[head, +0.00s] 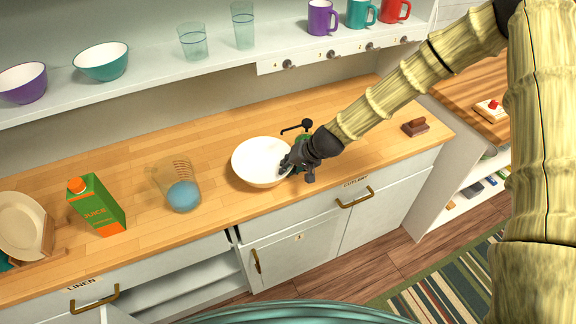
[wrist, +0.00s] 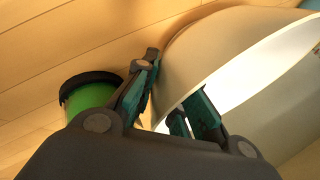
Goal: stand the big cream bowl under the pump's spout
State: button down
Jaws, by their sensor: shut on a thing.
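The big cream bowl (head: 258,160) is upright at the middle of the wooden counter; I cannot tell whether its base touches the wood. My gripper (head: 289,164) is shut on the bowl's right rim. In the wrist view, the fingers (wrist: 170,92) pinch the wall of the bowl (wrist: 205,50), one inside and one outside. The pump (head: 305,128) stands just behind and right of the bowl, its black spout pointing left by the bowl's far rim. Its green body is mostly hidden by my gripper; the green body and dark collar (wrist: 90,92) show in the wrist view.
A measuring beaker (head: 161,172) with a blue ball (head: 183,195) and a juice carton (head: 98,205) stand left of the bowl. A brown block (head: 415,127) lies at the right. A shelf (head: 160,82) with bowls, glasses and mugs hangs above. Counter between beaker and bowl is clear.

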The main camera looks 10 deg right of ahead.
jog(key=shift+f, duration=0.1)
jog(key=c, duration=1.9)
grip_release()
jog(key=o, duration=0.4)
jog(key=shift+b+v, duration=1.5)
jog(key=shift+v, duration=4.6)
